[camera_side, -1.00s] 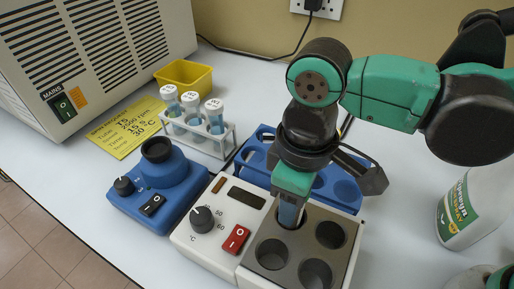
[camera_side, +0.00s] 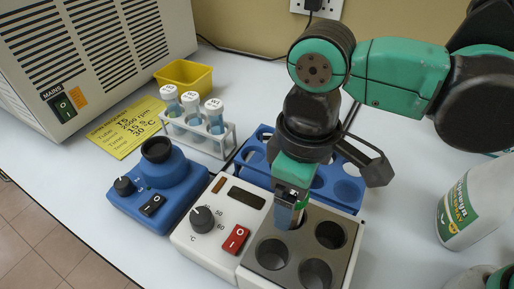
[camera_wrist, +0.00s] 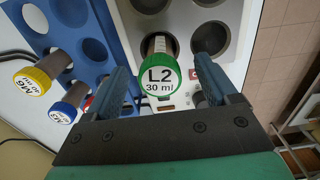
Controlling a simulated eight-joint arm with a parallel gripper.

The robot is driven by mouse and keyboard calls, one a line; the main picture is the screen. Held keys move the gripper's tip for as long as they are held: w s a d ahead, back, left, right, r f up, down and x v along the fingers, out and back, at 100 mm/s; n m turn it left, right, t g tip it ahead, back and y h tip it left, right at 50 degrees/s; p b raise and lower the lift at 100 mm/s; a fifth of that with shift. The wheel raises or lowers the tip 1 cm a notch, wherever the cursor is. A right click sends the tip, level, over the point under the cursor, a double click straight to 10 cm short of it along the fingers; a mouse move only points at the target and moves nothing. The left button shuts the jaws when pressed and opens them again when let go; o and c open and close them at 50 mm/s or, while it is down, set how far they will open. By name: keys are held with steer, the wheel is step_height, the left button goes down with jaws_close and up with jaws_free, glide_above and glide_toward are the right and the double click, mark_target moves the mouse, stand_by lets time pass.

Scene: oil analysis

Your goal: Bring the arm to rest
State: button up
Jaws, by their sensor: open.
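My gripper (camera_side: 289,212) is low over the grey-topped heating block (camera_side: 345,258) in the side view, with its fingers pointing down. In the wrist view my gripper (camera_wrist: 161,66) has its two blue fingers spread apart. A green-capped tube marked "L2 30 ml" (camera_wrist: 159,77) is between them, with visible gaps on both sides. It appears to stand in a well of the block. In the side view the tube is largely hidden by the fingers.
A blue rack (camera_side: 250,158) stands behind the block. A white rack (camera_side: 228,140) holds three tubes. A blue mixer (camera_side: 150,195), yellow bin (camera_side: 185,76) and spray bottle (camera_side: 475,205) stand around. Yellow-capped (camera_wrist: 33,81) and blue-capped (camera_wrist: 63,113) tubes show in the wrist view.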

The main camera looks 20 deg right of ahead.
step_height(320, 180, up, 4)
steer(key=shift+f, duration=0.1)
steer(key=w+d+f+m+t, duration=0.1)
steer(key=w+d+m+t, duration=0.1)
steer(key=d, duration=0.9)
steer(key=w+d+f+m+t, duration=0.1)
steer(key=d+m+t, duration=0.4)
steer(key=d, duration=0.6)
steer(key=shift+w+d+m, duration=0.3)
steer(key=shift+w+m, duration=0.3)
steer(key=shift+m, duration=0.4)
